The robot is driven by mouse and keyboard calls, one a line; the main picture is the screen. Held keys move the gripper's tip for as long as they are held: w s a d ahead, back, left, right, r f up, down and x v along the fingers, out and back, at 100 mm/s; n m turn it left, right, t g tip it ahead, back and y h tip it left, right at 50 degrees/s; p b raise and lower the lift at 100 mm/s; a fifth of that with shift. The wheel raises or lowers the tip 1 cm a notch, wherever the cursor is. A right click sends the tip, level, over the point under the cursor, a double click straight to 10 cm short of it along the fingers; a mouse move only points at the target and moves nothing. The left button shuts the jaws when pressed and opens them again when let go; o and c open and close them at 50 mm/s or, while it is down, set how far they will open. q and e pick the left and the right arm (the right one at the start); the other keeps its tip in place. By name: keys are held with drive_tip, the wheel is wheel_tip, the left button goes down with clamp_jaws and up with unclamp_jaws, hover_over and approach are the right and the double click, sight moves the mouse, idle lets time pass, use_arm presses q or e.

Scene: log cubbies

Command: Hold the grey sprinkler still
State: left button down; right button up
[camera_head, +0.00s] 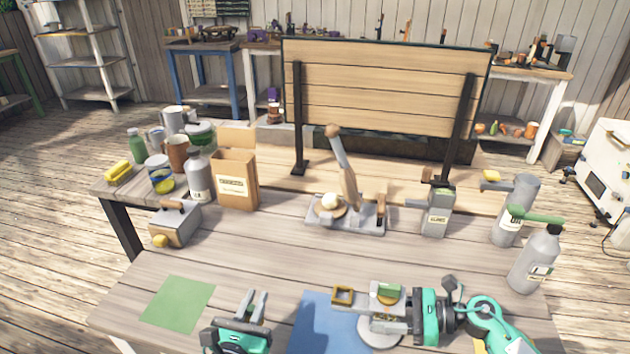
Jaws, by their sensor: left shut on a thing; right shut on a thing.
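A grey body with a green patch and a yellow square ring at its left end, seemingly the grey sprinkler (386,300), lies sideways over the blue mat at the front. My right gripper (408,312) comes in from the right and is shut on it, covering its right part. A round grey disc (380,332) shows just below it; I cannot tell if they are joined. My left gripper (252,302) is at the front edge, left of the blue mat, fingers pointing away. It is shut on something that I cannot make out.
A green mat (178,303) and the blue mat (318,318) lie on the table front. Behind stand a grey box (175,224), a cardboard box (235,182), a lever device (347,212), a grey labelled container (437,213) and grey bottles (534,262). The table middle is clear.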

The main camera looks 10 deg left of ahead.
use_arm(q)
drive_tip(key=w+d+r+m+h, duration=0.2)
drive_tip(key=w+d+r+h, duration=0.1)
drive_tip(key=w+d+r, duration=0.4)
wheel_tip(320, 180, up, 6)
drive_tip(key=m+g+h, duration=0.1)
drive_tip(key=m+h, duration=0.2)
drive_tip(key=h, duration=0.1)
hover_over(346, 293)
drive_tip(key=shift+f, duration=0.2)
drive_tip(key=shift+f, duration=2.95)
drive_tip(key=shift+f, duration=1.35)
idle(1.2)
drive_tip(key=c, duration=1.3)
unclamp_jaws()
